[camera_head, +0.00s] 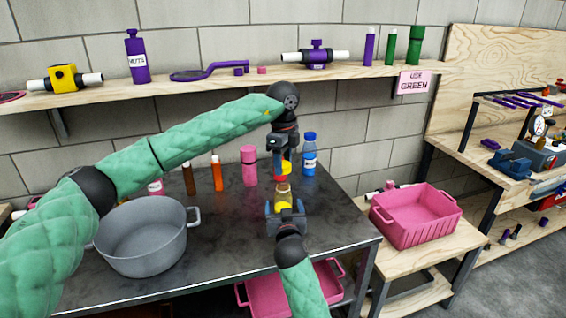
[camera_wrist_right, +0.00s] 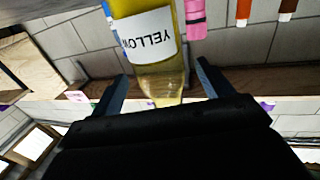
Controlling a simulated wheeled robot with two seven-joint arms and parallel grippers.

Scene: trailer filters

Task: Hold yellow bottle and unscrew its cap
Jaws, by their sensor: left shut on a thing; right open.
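The yellow bottle (camera_head: 283,202) stands upright near the table's front right. In the right wrist view the yellow bottle (camera_wrist_right: 150,45) appears inverted, with a white YELLOW label and a pale narrowing neck. My right gripper (camera_head: 285,210) is open, with one finger on each side of the bottle and gaps visible in the wrist view. Whether this piece touches the bottle's neck I cannot tell.
A grey pot (camera_head: 140,240) stands left on the dark table (camera_head: 225,235). Pink (camera_head: 249,165), orange (camera_head: 217,173), brown (camera_head: 189,178) and blue (camera_head: 309,155) bottles stand behind. A shelf (camera_head: 220,82) runs above. A pink crate (camera_head: 415,215) sits right.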

